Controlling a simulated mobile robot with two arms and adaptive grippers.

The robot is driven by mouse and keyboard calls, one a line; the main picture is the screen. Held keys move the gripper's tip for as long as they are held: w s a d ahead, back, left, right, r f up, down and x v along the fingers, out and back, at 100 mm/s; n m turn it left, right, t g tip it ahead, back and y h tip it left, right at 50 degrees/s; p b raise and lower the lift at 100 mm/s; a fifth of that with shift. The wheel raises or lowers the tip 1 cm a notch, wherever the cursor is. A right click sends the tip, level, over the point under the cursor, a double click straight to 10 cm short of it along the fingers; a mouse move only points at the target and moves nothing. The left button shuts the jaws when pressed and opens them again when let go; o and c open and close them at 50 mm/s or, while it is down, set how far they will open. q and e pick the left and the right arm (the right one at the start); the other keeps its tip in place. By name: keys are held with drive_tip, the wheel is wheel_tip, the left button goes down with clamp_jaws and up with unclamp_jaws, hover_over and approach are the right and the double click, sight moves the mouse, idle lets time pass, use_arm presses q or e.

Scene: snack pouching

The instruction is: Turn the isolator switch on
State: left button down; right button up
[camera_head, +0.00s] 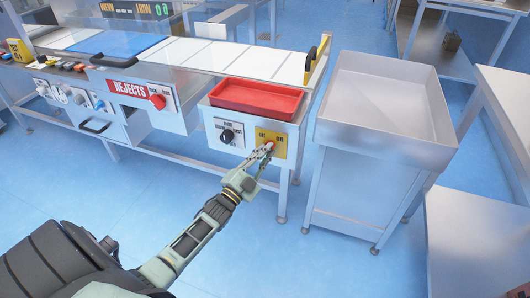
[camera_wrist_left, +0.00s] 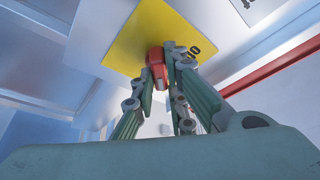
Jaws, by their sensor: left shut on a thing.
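The isolator switch is a red rotary handle (camera_head: 269,146) on a yellow plate (camera_head: 279,138) at the right end of the machine's front panel. In the left wrist view the red handle (camera_wrist_left: 156,65) stands out from the yellow plate (camera_wrist_left: 135,45), with part of a label showing beside it. My left gripper (camera_head: 264,152) reaches in from the lower left and is shut on the red handle. Its fingers (camera_wrist_left: 168,62) lie around the handle and hide part of it. My right gripper does not show in either view.
A black knob (camera_head: 226,136) on a white plate sits left of the switch. A red tray (camera_head: 258,97) rests above the panel. A metal bin (camera_head: 385,100) stands close on the right. Blue floor is clear in front.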

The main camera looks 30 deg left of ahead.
use_arm(q)
drive_tip(key=shift+f, duration=0.1)
idle(0.4)
drive_tip(key=c, duration=1.8)
unclamp_jaws()
drive_tip(key=shift+o, duration=0.2)
drive_tip(key=v, duration=1.2)
drive_tip(key=shift+d, duration=0.1)
